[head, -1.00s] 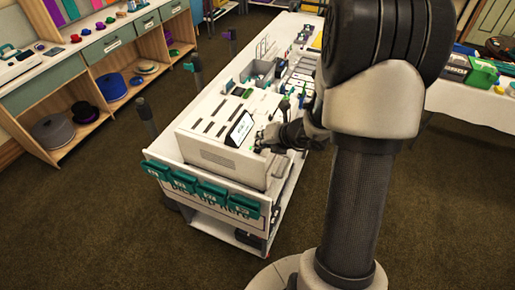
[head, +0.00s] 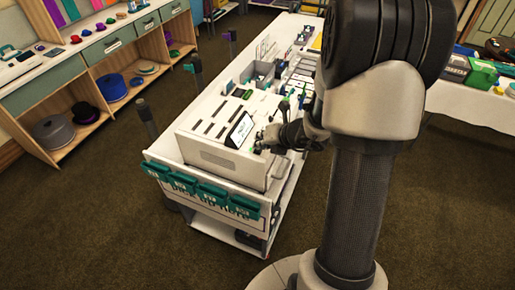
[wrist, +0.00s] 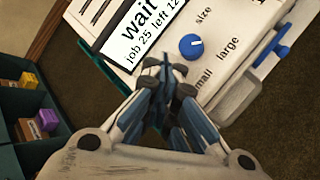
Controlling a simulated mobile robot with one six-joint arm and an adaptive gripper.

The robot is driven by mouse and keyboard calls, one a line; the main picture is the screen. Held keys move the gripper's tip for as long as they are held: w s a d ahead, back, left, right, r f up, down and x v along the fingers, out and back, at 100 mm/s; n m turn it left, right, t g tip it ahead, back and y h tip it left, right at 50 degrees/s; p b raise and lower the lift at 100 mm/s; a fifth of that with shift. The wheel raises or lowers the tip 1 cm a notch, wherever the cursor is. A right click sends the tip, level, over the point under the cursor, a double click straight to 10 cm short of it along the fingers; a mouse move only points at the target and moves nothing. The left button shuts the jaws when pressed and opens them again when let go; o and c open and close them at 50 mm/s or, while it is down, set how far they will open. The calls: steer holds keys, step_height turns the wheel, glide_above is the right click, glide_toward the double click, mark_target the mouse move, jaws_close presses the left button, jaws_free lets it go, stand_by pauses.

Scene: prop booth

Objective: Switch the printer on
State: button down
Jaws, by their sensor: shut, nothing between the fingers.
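The printer (head: 222,160) is a white box at the near end of a long white counter. Its tilted screen (head: 240,129) is lit; in the wrist view the screen (wrist: 140,40) reads "wait" and "job 25 left 12", partly cut off. Beside it is a round blue knob (wrist: 191,44) marked "size", "small" and "large". A blue lever-like part (wrist: 272,53) sits at the panel's right edge; I cannot tell whether it is the power switch.
Teal trays (head: 200,189) hang on the counter's near end. Dark posts (head: 146,120) stand along its left side. Shelves with spools (head: 53,131) are at the left, and a table (head: 470,103) with boxes is at the right.

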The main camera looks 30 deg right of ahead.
steer(key=shift+r+p, duration=2.6)
steer(key=shift+r, duration=0.45)
steer(key=shift+f, duration=0.1)
steer(key=s+a+r+n+g+y+b, duration=0.15)
steer(key=s+a+r+n, duration=0.25)
steer(key=a+n, duration=0.55)
steer(key=s+a+r+n+g+y+b, duration=0.1)
steer(key=s+a+r+n+y+b, duration=0.25)
steer(key=a+n, duration=0.55)
steer(key=s+a+n+g+h+b, duration=0.2)
steer(key=s+n+h, duration=0.1)
steer(key=s+n, duration=0.95)
steer(key=s+d+n+h+b, duration=0.2)
steer(key=s+d+n+h, duration=0.2)
steer(key=n, duration=0.7)
steer(key=shift+s+d+r, duration=0.25)
steer(key=shift+s+d, duration=0.45)
steer(key=shift+s, duration=0.2)
